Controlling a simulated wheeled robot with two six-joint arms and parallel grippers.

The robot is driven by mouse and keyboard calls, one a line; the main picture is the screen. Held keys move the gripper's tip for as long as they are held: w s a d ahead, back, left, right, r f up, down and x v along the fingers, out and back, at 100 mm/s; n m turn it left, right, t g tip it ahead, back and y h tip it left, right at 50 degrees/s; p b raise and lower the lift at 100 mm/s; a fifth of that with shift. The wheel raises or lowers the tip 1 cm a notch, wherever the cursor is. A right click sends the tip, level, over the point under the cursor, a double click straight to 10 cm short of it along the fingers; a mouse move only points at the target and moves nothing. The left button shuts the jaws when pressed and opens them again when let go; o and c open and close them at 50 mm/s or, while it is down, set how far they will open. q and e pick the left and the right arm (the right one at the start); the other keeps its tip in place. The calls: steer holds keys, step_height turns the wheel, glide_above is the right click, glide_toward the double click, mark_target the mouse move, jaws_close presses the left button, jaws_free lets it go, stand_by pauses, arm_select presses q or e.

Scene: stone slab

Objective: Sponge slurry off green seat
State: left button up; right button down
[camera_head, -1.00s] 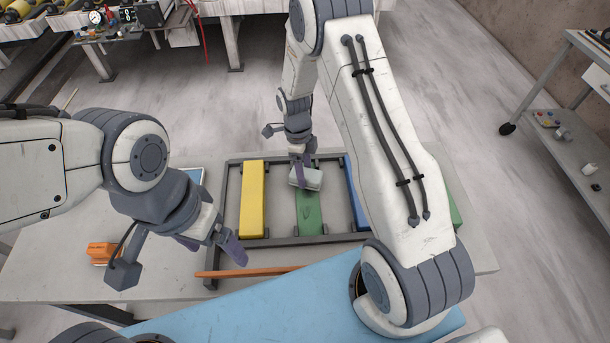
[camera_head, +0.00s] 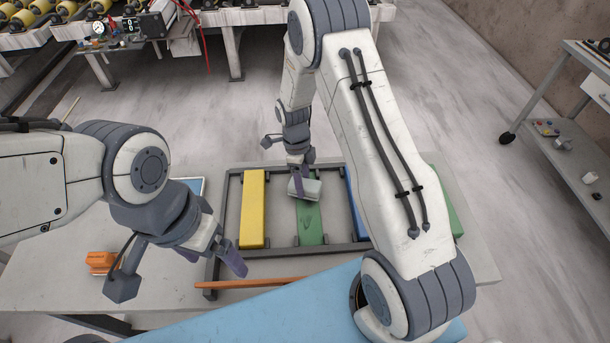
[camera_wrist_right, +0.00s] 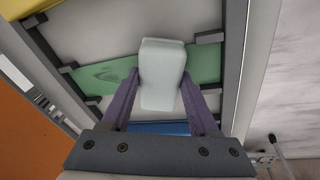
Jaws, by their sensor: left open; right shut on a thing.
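The green seat (camera_head: 310,224) is a flat green bar in the dark rack, between a yellow bar and a blue bar. A dark smear, likely the slurry (camera_wrist_right: 105,72), shows on its surface in the right wrist view. My right gripper (camera_head: 301,182) is shut on a pale grey-white sponge (camera_wrist_right: 162,75), which lies over the far part of the green seat. I cannot tell whether the sponge touches it. The smear lies beside the sponge, on the nearer part of the seat.
The dark rack (camera_head: 228,212) also holds a yellow bar (camera_head: 253,207) and a blue bar (camera_head: 354,206). An orange strip (camera_head: 250,284) lies along its front. An orange block (camera_head: 101,261) sits at the table's left. A light-blue surface (camera_head: 270,312) is nearest me.

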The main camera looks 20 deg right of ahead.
steer(key=shift+s+d, duration=0.15)
steer(key=shift+s, duration=0.25)
steer(key=shift+s+a+f, duration=0.1)
steer(key=shift+s+a, duration=0.1)
steer(key=shift+s, duration=0.55)
steer(key=shift+s+a+f, duration=0.1)
steer(key=shift+s+a, duration=0.05)
steer(key=shift+s, duration=0.55)
steer(key=shift+s+a+f, duration=0.1)
steer(key=shift+s+a, duration=0.1)
steer(key=shift+s, duration=0.55)
steer(key=shift+s+a+r, duration=0.1)
steer(key=shift+s+a, duration=0.25)
steer(key=shift+s, duration=0.85)
steer(key=shift+s+a+r, duration=0.1)
steer(key=shift+s+a, duration=0.2)
steer(key=shift+s, duration=0.85)
steer(key=shift+s+a+r, duration=0.1)
steer(key=shift+s+a, duration=0.25)
steer(key=shift+s, duration=0.85)
step_height(320, 180, up, 6)
steer(key=p, duration=0.5)
steer(key=shift+w, duration=0.2)
step_height(320, 180, up, 3)
steer(key=p, duration=0.3)
